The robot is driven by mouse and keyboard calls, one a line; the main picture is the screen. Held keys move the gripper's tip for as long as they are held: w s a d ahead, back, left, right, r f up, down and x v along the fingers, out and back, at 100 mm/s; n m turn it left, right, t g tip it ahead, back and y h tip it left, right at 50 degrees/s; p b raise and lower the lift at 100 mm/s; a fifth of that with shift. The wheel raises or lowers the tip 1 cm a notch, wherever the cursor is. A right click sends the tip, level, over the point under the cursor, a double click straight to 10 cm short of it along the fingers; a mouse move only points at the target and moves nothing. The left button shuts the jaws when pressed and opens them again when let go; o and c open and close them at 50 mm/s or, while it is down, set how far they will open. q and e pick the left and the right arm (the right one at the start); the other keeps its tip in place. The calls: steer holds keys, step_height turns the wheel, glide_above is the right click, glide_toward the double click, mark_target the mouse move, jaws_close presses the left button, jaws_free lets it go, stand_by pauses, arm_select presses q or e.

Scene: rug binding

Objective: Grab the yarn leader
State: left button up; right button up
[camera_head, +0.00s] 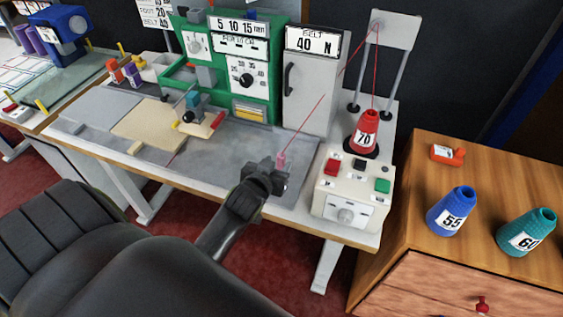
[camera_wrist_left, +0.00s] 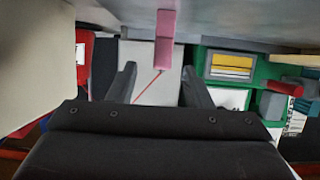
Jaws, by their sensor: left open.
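The yarn leader is a small pink tab (camera_head: 281,160) on the end of a red yarn, above the grey work surface in front of the white cabinet. The yarn runs up from it to the tall stand at the right. My left gripper (camera_head: 268,174) is open, with its fingertips close to the tab. In the left wrist view, the pink tab (camera_wrist_left: 165,35) lines up with the gap between the open fingers (camera_wrist_left: 158,72). I cannot tell whether it is between them in depth. My right gripper is not in view.
The red yarn cone (camera_head: 366,133) stands behind the control box (camera_head: 352,190), right of my gripper. The white cabinet (camera_head: 310,95) and green machine (camera_head: 262,80) stand at the back. Blue (camera_head: 451,210) and teal (camera_head: 526,232) cones stand on a wooden cabinet at the right.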

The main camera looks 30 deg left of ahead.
mark_target(280, 159)
arm_select(q)
steer(key=shift+p+x, duration=0.35)
steer(key=shift+x, duration=3.1)
steer(key=shift+a, duration=0.15)
jaws_close()
